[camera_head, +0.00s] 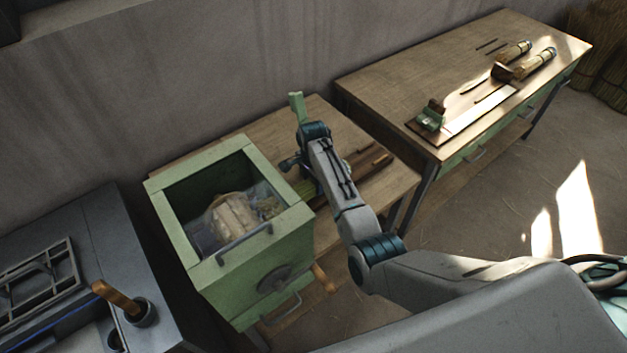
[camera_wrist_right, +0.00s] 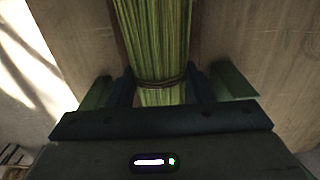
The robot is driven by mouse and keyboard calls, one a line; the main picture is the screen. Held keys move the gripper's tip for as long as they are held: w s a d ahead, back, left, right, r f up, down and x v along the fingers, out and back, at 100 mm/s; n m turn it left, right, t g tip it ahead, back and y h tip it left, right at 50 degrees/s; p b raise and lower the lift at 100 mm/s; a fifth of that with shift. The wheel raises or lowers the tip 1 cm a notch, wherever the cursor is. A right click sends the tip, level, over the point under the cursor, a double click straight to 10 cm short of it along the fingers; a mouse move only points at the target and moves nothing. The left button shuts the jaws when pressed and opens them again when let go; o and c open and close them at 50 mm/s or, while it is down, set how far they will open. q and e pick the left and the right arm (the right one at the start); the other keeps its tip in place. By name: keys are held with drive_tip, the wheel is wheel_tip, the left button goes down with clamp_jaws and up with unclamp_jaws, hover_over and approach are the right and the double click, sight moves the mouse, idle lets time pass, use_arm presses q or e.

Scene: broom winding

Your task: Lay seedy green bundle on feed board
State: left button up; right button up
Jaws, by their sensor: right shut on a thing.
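The green bundle (camera_wrist_right: 157,40), long stalks bound with a dark tie, lies between the fingers of my right gripper (camera_wrist_right: 160,88) in the right wrist view. The gripper is shut on it near the tie. In the head view my right gripper (camera_head: 300,163) is over the wooden bench behind the green box, and a little of the bundle (camera_head: 304,188) shows below it. The seed heads are not clear. Brown wooden strips (camera_head: 372,163) lie on this bench to the right of my wrist; I cannot tell which piece is the feed board. My left gripper is out of view.
An open green box (camera_head: 253,262) with pale material inside stands in front of the bench (camera_head: 398,182). A green upright post (camera_head: 297,106) rises behind my right wrist. A second table (camera_head: 390,88) with tools stands at right. A grey machine (camera_head: 85,232) is at left.

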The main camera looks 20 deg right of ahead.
drive_tip(key=o, duration=1.1)
drive_tip(key=shift+c, duration=0.2)
wheel_tip(320, 180, up, 12)
drive_tip(key=b, duration=0.3)
drive_tip(key=shift+r+b, duration=0.15)
drive_tip(key=shift+b, duration=0.2)
drive_tip(key=shift+a, duration=0.1)
